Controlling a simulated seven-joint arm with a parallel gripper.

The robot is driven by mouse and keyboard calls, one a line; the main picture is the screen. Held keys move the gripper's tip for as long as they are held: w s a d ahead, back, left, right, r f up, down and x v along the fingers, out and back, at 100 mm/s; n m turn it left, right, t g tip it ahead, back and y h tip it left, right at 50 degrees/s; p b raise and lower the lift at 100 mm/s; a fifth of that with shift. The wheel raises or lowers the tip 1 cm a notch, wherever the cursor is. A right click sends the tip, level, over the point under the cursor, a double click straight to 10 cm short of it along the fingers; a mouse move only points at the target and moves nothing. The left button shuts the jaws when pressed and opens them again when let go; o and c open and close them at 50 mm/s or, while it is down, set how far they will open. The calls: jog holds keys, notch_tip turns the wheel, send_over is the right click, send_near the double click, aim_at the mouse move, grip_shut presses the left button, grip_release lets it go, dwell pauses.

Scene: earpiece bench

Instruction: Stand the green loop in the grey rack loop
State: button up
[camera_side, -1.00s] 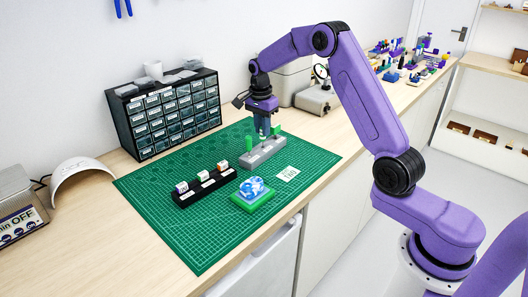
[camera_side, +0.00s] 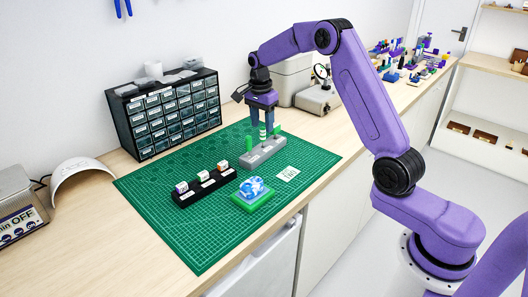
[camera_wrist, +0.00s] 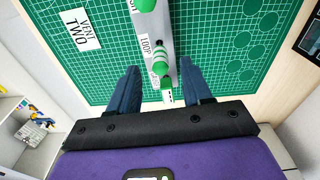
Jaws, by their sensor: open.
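The grey rack (camera_side: 262,154) stands on the green mat and also shows in the wrist view (camera_wrist: 150,24), with a "LOOP" label on it. A green-and-white striped piece, seemingly the green loop (camera_side: 262,132), stands upright in the middle of the rack; it appears beside that label in the wrist view (camera_wrist: 160,55). My gripper (camera_side: 262,122) is above it, pointing down, its fingers open on either side and apart from it in the wrist view (camera_wrist: 160,70). The piece's base is too small to see clearly.
A black rack (camera_side: 204,188) with three small blocks and a blue-and-white thing (camera_side: 252,187) on a green base stand nearer. A white card (camera_side: 287,174) lies right. Drawers (camera_side: 165,115) stand behind. The front mat is clear.

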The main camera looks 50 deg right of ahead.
notch_tip(320, 180, up, 15)
jog(key=a, duration=0.1)
dwell(0.3)
jog(key=s+a+f+n, duration=0.3)
jog(key=s+a+n, duration=1.15)
jog(key=a, duration=0.25)
jog(key=s+d+f+n, duration=0.1)
jog(key=s+f+n, duration=0.1)
jog(key=s+n, duration=0.3)
jog(key=s+d+f+n, duration=0.1)
jog(key=s+f+n, duration=0.2)
jog(key=s, duration=1)
jog(key=s+d+f+n+y, duration=0.1)
jog(key=s+f+n, duration=0.2)
jog(key=s+n, duration=0.4)
jog(key=shift+s, duration=1.05)
dwell(1.7)
